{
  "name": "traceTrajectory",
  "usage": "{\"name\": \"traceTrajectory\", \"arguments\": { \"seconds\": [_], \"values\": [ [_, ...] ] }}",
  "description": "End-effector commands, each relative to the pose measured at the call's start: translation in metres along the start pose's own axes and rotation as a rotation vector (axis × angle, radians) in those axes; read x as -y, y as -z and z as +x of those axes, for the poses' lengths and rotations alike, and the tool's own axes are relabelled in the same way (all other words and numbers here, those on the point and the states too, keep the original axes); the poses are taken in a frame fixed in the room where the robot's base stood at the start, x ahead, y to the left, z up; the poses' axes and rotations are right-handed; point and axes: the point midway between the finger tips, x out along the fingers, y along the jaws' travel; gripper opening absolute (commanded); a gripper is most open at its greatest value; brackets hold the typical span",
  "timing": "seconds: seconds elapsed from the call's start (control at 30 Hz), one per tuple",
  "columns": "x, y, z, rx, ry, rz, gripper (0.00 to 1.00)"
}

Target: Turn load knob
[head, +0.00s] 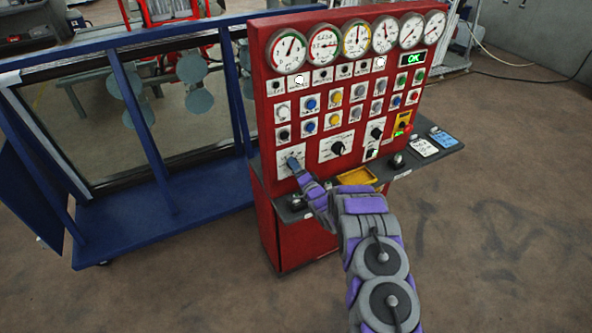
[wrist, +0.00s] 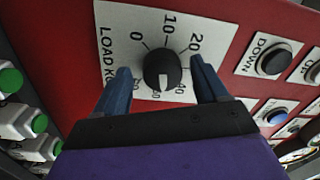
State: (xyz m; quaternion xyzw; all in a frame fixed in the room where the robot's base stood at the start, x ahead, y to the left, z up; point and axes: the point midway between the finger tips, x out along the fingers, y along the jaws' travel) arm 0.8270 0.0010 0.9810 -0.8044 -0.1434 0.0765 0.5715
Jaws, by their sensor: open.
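The load knob (wrist: 162,72) is a round black knob on a white plate (wrist: 215,22) with a LOAD label and a number scale. Its 0, 10 and 20 marks show. The lower numbers are partly hidden by my gripper. My gripper (wrist: 161,80) is open, with one blue finger on each side of the knob. I see gaps between the fingers and the knob, with no clear contact. In the head view my gripper (head: 293,163) is at the lower left of the red panel and hides the knob there.
The red panel (head: 262,105) carries gauges, several buttons and other black knobs. The DOWN button (wrist: 273,62) is right of the load plate. A grey shelf (head: 440,153) juts out below, with a yellow tray (head: 357,176). A blue frame (head: 190,195) stands at left.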

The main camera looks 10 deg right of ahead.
Motion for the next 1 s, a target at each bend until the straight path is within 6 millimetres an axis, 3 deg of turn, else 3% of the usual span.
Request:
{"name": "traceTrajectory", "arguments": {
  "seconds": [0.17, 0.37, 1.0],
  "values": [
    [0.0, 0.0, -0.006, 0.0, -0.001, 0.001, 0.72],
    [0.0, 0.001, -0.03, -0.001, -0.003, 0.002, 0.72],
    [-0.002, 0.002, -0.147, -0.002, -0.003, 0.003, 0.72]
  ]
}}
